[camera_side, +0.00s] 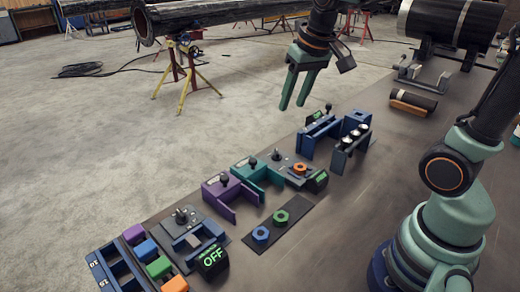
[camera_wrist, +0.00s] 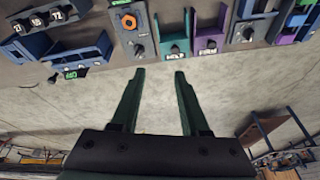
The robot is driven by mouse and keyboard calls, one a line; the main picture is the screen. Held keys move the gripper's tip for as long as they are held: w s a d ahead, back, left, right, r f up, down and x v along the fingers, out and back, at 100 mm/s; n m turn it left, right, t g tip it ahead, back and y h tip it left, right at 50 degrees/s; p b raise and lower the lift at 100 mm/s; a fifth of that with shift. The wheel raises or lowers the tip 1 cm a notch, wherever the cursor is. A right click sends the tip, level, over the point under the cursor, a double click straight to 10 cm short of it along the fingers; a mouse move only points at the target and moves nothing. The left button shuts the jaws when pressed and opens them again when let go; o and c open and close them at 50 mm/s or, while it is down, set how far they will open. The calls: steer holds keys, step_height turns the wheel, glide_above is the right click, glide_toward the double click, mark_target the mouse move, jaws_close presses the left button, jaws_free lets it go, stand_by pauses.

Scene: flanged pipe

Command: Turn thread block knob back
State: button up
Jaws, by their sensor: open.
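A grey plate with an orange nut (camera_side: 300,168), which looks like the thread block, sits in the row of fixtures. It has a small knob (camera_side: 275,156) at its far left edge and a dark display (camera_side: 317,182) at its near right. In the wrist view the orange nut (camera_wrist: 129,22) is at the top, with the round knob (camera_wrist: 139,48) just below it. My gripper (camera_side: 292,107) is open and empty, raised above the floor side of the row. In the wrist view its fingertips (camera_wrist: 160,71) are spread, apart from the knob, which lies just beyond the left tip.
A teal fixture (camera_side: 262,174) and a purple fixture (camera_side: 232,200) stand left of the plate. A blue fixture (camera_side: 322,128) stands right of it. A dark mat holds a green nut (camera_side: 281,216) and a blue nut (camera_side: 260,233). An OFF display (camera_side: 211,260) is at front left.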

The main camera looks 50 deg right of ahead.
steer(key=s+a+n+t, duration=0.2)
steer(key=s+a, duration=0.1)
steer(key=s, duration=0.3)
steer(key=m+g, duration=0.6)
steer(key=m, duration=0.1)
glide_above(277, 151)
step_height(277, 151, down, 11)
step_height(277, 151, down, 11)
steer(key=shift+f, duration=0.2)
jaws_close()
